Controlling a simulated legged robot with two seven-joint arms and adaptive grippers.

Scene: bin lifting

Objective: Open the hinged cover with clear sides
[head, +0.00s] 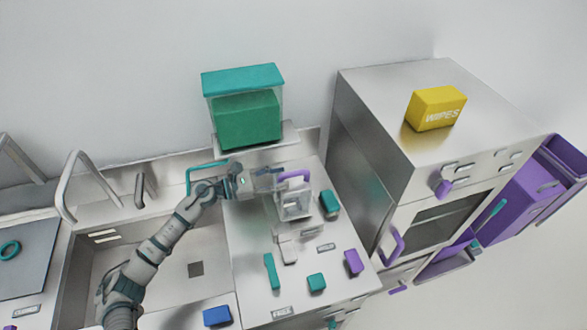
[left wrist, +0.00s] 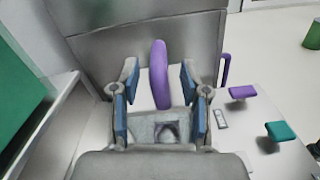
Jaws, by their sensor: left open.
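The cover with clear sides (head: 294,208) stands on the steel counter, right of the sink. Its purple handle (head: 296,174) arches over the top. My left gripper (head: 274,180) reaches in from the left at the handle and is open. In the left wrist view the purple handle (left wrist: 159,72) shows upright between the spread fingers with blue pads, with gaps on both sides. Part of the clear cover (left wrist: 160,128) shows below it. The cover looks shut, but its hinge cannot be made out. My right gripper is not in view.
A clear bin with a teal lid (head: 243,78) stands behind the gripper against the wall. A steel oven cabinet (head: 375,150) rises on the right, with a yellow wipes box (head: 436,108) on top. Several teal and purple pieces lie on the counter in front. The sink (head: 170,265) is at left.

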